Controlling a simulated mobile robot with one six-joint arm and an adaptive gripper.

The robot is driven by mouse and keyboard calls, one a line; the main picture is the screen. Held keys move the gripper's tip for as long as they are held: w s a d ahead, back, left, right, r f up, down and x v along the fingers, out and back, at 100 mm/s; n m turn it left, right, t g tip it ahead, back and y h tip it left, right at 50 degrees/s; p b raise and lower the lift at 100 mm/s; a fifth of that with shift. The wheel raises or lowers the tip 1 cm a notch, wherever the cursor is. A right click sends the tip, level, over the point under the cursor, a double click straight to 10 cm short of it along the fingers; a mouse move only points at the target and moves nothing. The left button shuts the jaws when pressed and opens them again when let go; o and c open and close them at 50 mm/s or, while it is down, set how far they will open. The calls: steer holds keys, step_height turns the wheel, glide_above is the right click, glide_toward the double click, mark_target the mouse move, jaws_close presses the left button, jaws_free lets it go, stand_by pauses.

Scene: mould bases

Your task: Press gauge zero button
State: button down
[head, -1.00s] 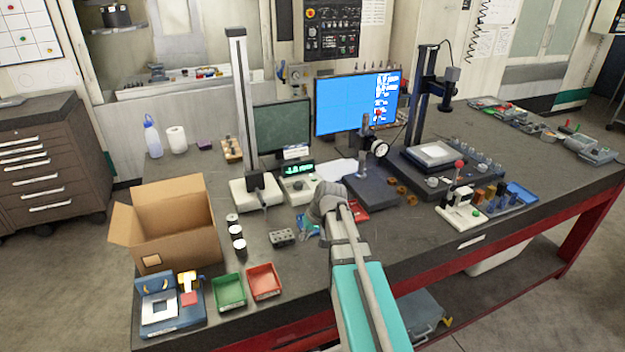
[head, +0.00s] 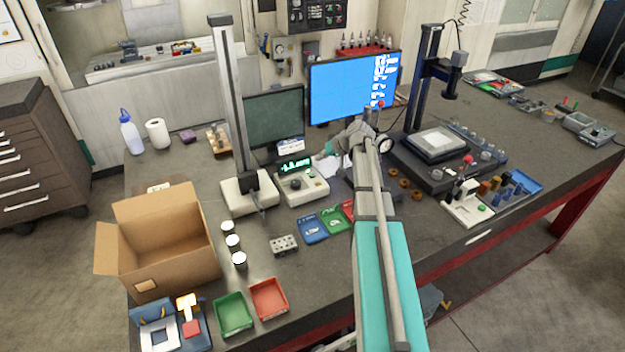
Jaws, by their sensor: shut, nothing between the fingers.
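A height gauge with a tall grey column (head: 232,110) stands on a light base left of the middle. Beside its base is a digital readout box (head: 303,190) with a lit green display (head: 294,164) and a dark round control on its front. Separate buttons are too small to tell apart. A dial gauge (head: 384,144) on a stand shows behind my arm. My gripper (head: 332,149) is shut and empty, right of and beyond the readout box, in front of the monitors. Its fingertips are small and hard to make out, and my arm hides part of the dial gauge stand.
Blue (head: 312,229) and green (head: 334,219) trays lie in front of the readout. A blue-screen monitor (head: 345,90) and a dark monitor (head: 273,118) stand behind. An open cardboard box (head: 165,245) and several black-and-white cylinders are at the left. Bench room left of the gauge is partly clear.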

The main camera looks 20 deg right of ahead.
steer(key=shift+a+f, duration=0.1)
stand_by(0.4)
steer(key=b, duration=0.9)
glide_toward(313, 183)
steer(key=x, duration=0.5)
steer(key=shift+w+a+r, duration=0.25)
steer(key=shift+w+a, duration=0.1)
steer(key=shift+w, duration=0.15)
steer(key=shift+f, duration=0.2)
stand_by(0.5)
steer(key=shift+f+b, duration=0.25)
steer(key=shift+b, duration=0.1)
steer(key=shift+f+b, duration=0.3)
stand_by(0.8)
steer(key=shift+r, duration=0.25)
steer(key=shift+r+p, duration=0.55)
steer(key=shift+p, duration=0.25)
